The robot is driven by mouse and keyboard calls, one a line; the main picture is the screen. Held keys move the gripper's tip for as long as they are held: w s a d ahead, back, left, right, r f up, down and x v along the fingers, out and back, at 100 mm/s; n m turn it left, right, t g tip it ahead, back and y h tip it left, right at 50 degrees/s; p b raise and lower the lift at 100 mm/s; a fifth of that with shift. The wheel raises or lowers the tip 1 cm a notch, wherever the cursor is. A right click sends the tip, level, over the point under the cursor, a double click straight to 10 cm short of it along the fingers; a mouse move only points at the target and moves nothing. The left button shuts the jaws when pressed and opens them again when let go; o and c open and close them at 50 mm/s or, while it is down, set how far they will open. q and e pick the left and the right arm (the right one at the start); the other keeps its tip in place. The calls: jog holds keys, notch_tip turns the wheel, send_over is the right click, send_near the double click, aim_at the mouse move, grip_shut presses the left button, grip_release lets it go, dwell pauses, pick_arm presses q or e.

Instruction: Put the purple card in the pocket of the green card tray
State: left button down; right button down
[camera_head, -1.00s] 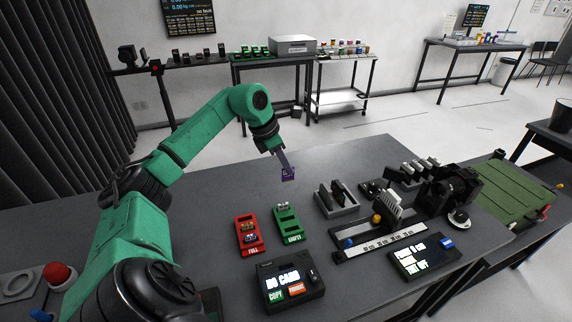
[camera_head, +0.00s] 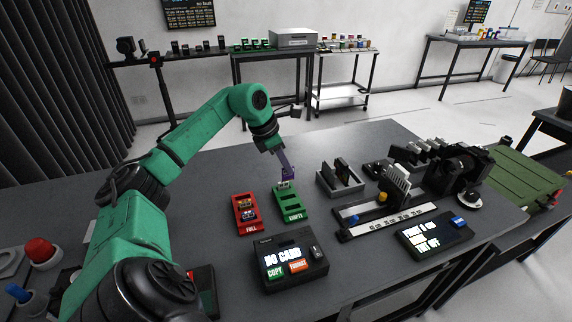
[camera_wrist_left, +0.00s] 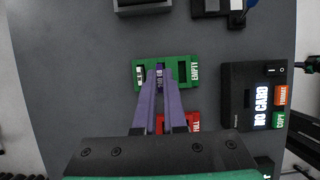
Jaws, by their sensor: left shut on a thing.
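The green card tray (camera_head: 291,208), marked EMPTY, lies on the dark table. In the left wrist view the tray (camera_wrist_left: 172,84) has a pale-topped card (camera_wrist_left: 141,73) in one end pocket and a dark empty slot near the EMPTY label. My left gripper (camera_head: 287,175) points down over the far part of the tray. It is shut on the purple card (camera_wrist_left: 160,76), which shows between the fingertips over the tray's middle. I cannot tell whether the card's lower edge is inside a pocket. My right gripper is not in view.
A red tray (camera_head: 246,213) marked FULL, with cards, lies just left of the green tray. A black reader (camera_head: 290,262) showing NO CARD stands in front. A grey holder (camera_head: 340,180) and a ruled rail device (camera_head: 388,218) stand to the right.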

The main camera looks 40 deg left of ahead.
aim_at(286, 180)
pick_arm(q)
notch_tip(286, 180, down, 5)
jog(key=b, duration=0.3)
jog(key=shift+b, duration=0.4)
jog(key=shift+f, duration=0.4)
jog(key=shift+r, duration=0.1)
dwell(0.8)
jog(key=shift+f+b, duration=0.95)
jog(key=shift+f, duration=0.65)
jog(key=c, duration=0.9)
grip_release()
jog(key=shift+r, duration=0.1)
